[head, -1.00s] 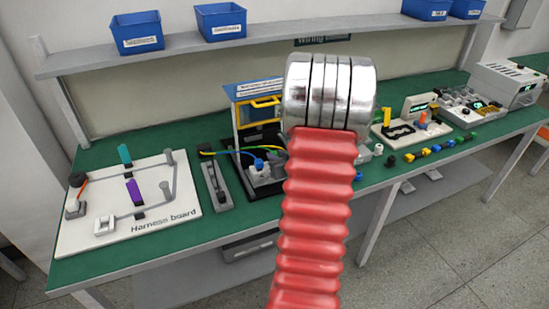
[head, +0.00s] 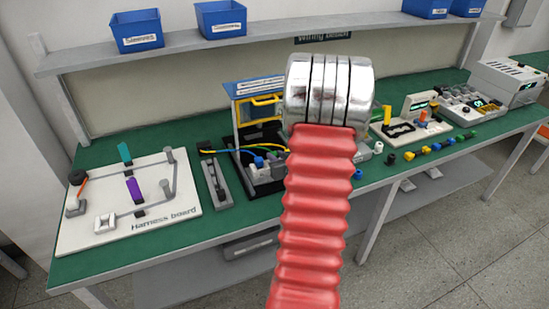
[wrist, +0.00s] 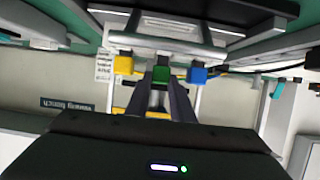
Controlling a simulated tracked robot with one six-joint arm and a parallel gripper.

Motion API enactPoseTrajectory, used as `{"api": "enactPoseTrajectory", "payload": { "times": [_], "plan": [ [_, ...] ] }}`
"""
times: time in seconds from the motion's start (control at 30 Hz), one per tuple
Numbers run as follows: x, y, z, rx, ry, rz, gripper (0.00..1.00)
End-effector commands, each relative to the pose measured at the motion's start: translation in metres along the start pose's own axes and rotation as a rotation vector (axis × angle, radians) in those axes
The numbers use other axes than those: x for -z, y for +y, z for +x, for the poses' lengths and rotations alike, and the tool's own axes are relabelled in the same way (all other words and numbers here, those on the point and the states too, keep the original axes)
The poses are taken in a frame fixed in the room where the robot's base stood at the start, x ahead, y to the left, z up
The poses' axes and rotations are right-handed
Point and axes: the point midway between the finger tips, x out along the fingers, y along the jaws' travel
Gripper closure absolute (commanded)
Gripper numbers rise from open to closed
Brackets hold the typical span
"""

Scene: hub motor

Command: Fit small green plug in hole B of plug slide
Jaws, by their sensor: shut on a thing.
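In the wrist view my gripper (wrist: 161,86) is shut on the small green plug (wrist: 161,74), which shows between the fingertips. The plug is in front of a pale grey bar (wrist: 165,44), apparently the plug slide. A yellow piece (wrist: 123,64) is at the bar to the left of the green plug and a blue piece (wrist: 198,74) is to the right. I cannot read any hole letters, nor tell whether the green plug touches the bar or has entered a hole. In the head view my own red arm hides the gripper and plug.
The harness board (head: 130,205) lies at the bench's left. A blue-topped stand (head: 257,88) with cables is left of my arm. Several loose coloured plugs (head: 422,149) lie along the front edge at right. A shelf with blue bins (head: 221,19) runs above.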

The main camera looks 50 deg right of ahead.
Motion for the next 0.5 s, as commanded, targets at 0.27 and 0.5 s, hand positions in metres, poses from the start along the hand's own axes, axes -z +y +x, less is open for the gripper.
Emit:
{"api": "enactPoseTrajectory", "payload": {
  "times": [0.27,0.5],
  "plan": [
    [-0.0038,0.0002,0.0016,0.000,0.000,0.001,1.00],
    [-0.0058,0.0003,0.0024,-0.001,0.000,0.001,0.75]
  ]
}}
